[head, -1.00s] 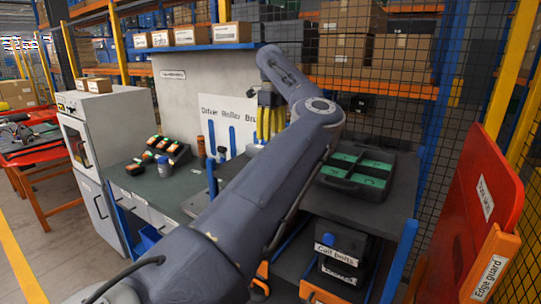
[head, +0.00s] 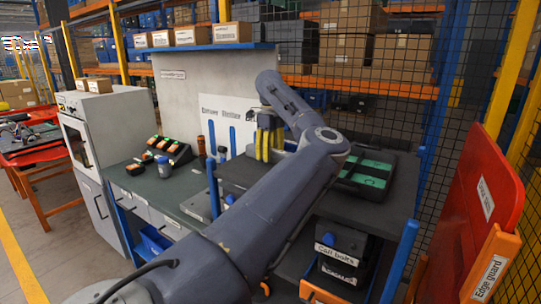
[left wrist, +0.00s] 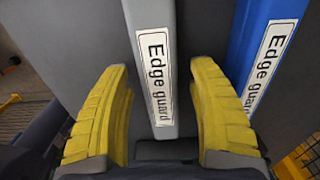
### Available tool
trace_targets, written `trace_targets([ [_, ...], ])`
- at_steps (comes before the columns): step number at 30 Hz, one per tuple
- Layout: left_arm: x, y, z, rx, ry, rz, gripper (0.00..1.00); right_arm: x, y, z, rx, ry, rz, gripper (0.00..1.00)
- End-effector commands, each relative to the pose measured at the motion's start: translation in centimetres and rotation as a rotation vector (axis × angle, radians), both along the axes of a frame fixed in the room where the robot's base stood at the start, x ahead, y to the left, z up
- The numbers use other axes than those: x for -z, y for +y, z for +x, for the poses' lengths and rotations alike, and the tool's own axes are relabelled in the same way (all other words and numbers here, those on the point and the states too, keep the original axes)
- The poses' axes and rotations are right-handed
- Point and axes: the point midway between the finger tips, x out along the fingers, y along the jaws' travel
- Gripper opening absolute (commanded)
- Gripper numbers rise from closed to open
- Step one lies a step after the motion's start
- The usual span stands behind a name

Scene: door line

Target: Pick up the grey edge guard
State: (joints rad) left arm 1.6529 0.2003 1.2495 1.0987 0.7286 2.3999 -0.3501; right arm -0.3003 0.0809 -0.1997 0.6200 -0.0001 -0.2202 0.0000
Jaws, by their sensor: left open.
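The grey edge guard (left wrist: 153,60), with a white "Edge guard" label, shows in the left wrist view as an upright bar between my two fingers. I cannot make it out in the head view, where my arm and gripper cover that area. My left gripper (head: 267,140) is open in front of the back panel of the bench. In the left wrist view my left gripper (left wrist: 162,90) has one yellow finger on each side of the grey guard, with gaps on both sides. My right gripper is not in view.
A blue edge guard (left wrist: 270,50) stands close to the right of the grey one. An orange edge guard (head: 488,277) and a red panel (head: 470,200) are at the right. A black case with green inserts (head: 378,168) lies on the bench beyond my arm.

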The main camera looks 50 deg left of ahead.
Motion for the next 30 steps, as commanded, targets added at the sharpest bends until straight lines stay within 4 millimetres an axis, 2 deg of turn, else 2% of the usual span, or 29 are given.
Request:
trace_targets([
  [5,-0.03,-0.01,0.01,0.0,0.0,0.0,0.62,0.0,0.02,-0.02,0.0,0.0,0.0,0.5],
  [18,-0.04,-0.01,0.02,0.0,0.0,0.0,0.11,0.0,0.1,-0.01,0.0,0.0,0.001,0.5],
  [21,-0.04,-0.02,0.02,0.0,0.0,0.0,0.01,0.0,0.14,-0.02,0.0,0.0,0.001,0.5],
  [30,-0.24,-0.01,0.02,0.0,0.0,-0.001,0.01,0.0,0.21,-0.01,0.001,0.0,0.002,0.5],
])
